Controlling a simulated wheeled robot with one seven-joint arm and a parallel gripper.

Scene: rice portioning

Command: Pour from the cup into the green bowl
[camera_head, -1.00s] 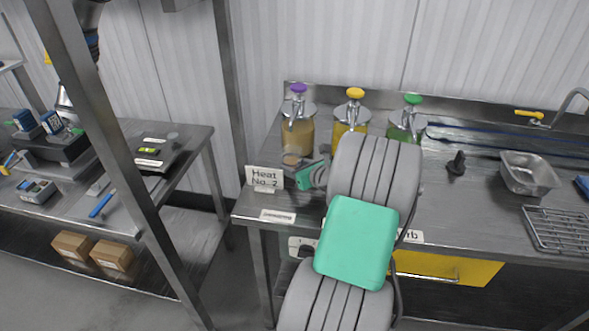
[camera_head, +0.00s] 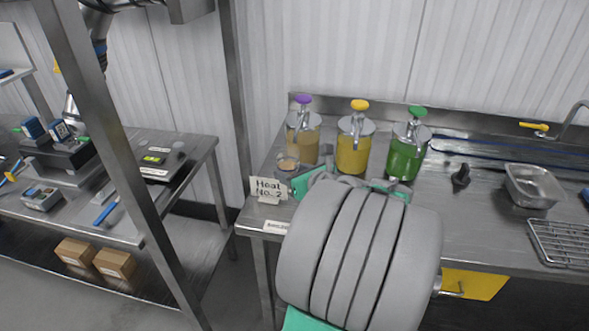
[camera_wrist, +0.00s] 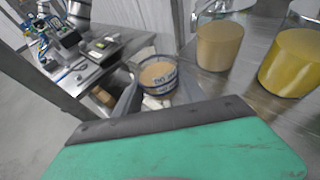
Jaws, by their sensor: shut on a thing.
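The cup (camera_wrist: 158,78) is a clear round vessel with tan contents and dark lettering on its side. In the wrist view it sits upright between the two grey fingers of my gripper (camera_wrist: 156,90), which is shut on it. In the head view the cup (camera_head: 287,163) is small, at the left end of the steel counter, in front of the tan dispenser. My gripper's teal body partly shows beside it, and my grey arm link hides much of the counter front. I see no green bowl in either view.
Tan (camera_head: 304,138), yellow (camera_head: 354,150) and green (camera_head: 407,158) pump dispensers stand along the back of the counter. A metal pan (camera_head: 533,187) and wire rack (camera_head: 562,243) are at the right. A steel post stands left.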

